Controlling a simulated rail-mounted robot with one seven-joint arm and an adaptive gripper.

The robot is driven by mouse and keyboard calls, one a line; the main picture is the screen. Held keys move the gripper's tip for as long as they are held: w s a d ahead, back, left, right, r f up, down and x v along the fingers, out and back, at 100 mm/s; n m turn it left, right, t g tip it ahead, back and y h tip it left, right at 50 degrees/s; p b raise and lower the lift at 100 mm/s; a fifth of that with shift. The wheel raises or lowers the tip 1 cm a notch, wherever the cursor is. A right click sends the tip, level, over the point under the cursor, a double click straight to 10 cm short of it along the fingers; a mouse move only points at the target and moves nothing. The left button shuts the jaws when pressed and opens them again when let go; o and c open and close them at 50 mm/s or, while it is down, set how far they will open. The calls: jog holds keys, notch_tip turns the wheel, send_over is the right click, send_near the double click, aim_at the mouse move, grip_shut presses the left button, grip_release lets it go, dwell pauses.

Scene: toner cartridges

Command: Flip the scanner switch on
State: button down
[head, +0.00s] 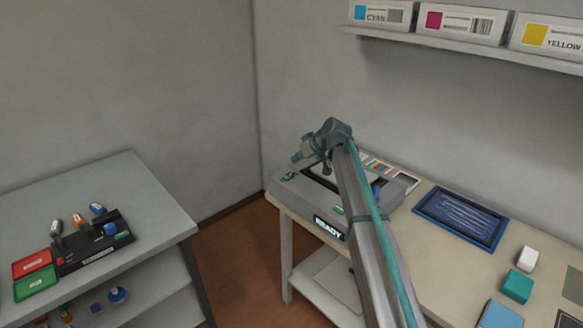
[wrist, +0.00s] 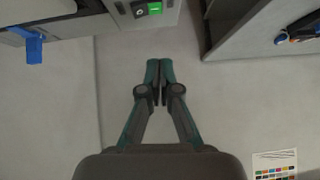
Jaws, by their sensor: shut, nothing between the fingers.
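The grey machine (head: 392,222) with a READY display (head: 329,228) stands at the left end of the right-hand table. A small green part (head: 288,177) sits at its left end, and another green part (head: 339,210) shows near its front. In the wrist view, a switch with a bright green half (wrist: 154,8) and a dark half shows on a grey housing at the top edge. My gripper (head: 296,158) is over the left end of the machine. In the wrist view its fingers (wrist: 158,66) are together and empty, below the switch in the picture and apart from it.
A blue tab (wrist: 34,50) juts out at upper left in the wrist view. A blue-framed tray (head: 425,208) lies right of the machine, with small blocks (head: 518,285) beyond. The left table holds a black rack (head: 95,255) with bottles. Boxed cartridges (head: 462,26) stand on a wall shelf.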

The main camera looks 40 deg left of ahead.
jog(key=shift+s+b+v, duration=0.15)
jog(key=shift+b+v, duration=0.05)
jog(key=shift+v, duration=0.85)
jog(key=shift+s+b+v, duration=0.15)
jog(key=shift+v, duration=0.9)
jog(key=shift+a, duration=0.1)
